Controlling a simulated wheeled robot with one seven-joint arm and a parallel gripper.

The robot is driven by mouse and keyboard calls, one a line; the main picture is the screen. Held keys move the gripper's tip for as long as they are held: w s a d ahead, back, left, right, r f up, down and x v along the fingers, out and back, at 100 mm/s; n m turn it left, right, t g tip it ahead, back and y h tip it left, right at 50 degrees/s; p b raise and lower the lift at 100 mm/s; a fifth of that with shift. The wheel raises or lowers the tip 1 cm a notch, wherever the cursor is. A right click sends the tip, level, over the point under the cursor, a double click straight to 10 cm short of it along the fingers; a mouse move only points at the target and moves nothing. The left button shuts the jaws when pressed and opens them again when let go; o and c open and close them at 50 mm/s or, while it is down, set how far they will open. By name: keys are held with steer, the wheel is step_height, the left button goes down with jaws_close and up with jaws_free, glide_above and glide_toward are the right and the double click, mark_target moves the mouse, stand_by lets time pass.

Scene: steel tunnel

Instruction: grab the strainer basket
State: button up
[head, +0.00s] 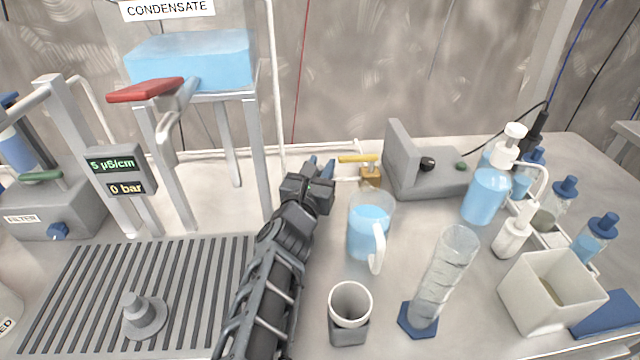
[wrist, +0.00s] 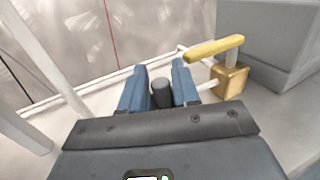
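My gripper (head: 321,167) is low over the bench, left of the yellow-handled valve. In the wrist view its two blue fingers (wrist: 162,82) stand apart. A small dark grey cylinder (wrist: 162,93) is between them, with hardly any gap on either side. It may be the strainer basket, but no mesh or holes show. I cannot tell whether the fingers press on it. In the head view the cylinder is not clearly visible at the fingertips.
The brass valve (head: 370,178) with its yellow lever is close on the right, with a grey block (head: 430,175) beyond. A jug (head: 370,230) and measuring cylinder (head: 443,275) stand right of my arm. A tank stand (head: 262,160) rises on the left. A thin pipe runs behind.

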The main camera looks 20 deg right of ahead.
steer(key=shift+c, duration=0.2)
jaws_close()
